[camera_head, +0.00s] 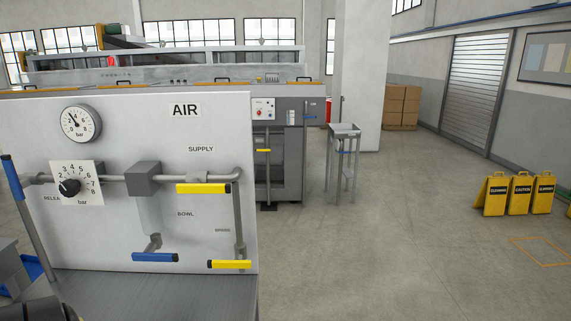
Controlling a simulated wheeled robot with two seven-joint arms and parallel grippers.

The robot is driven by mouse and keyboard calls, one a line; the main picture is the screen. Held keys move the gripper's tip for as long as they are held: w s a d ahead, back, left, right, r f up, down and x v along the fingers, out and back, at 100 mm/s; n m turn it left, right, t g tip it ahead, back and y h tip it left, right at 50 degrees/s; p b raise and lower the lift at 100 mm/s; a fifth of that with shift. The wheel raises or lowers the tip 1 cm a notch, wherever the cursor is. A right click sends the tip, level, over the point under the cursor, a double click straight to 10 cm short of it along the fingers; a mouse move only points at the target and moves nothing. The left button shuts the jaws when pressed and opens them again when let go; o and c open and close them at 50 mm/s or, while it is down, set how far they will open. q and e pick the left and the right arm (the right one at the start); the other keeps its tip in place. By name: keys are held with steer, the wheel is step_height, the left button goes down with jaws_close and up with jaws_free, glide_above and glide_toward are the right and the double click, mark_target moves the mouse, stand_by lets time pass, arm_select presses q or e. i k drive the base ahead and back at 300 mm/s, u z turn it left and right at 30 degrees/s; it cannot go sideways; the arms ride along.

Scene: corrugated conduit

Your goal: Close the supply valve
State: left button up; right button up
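The supply valve (203,188) sits on the grey pipe of a white AIR panel (120,130), just below the SUPPLY label. Its yellow lever lies level, in line with the horizontal pipe. A second yellow lever (230,264) lies level at the panel's lower right edge, at the foot of the vertical pipe. A blue lever (154,257) lies level below the BOWL label. Another blue lever (13,178) stands steep at the left edge, near the partly hidden RELEASE label. Neither gripper's fingers show; dark parts at the lower left corner are unclear.
The panel carries a round pressure gauge (81,124) and a black regulator knob (69,187). A grey worktop (150,293) lies below. A large machine (285,150) stands behind, beside a small stand (344,155). Yellow caution signs (518,193) stand right. The floor between is open.

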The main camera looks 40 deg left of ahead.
mark_target(194, 187)
steer(key=i, duration=2)
steer(key=u, duration=3.8)
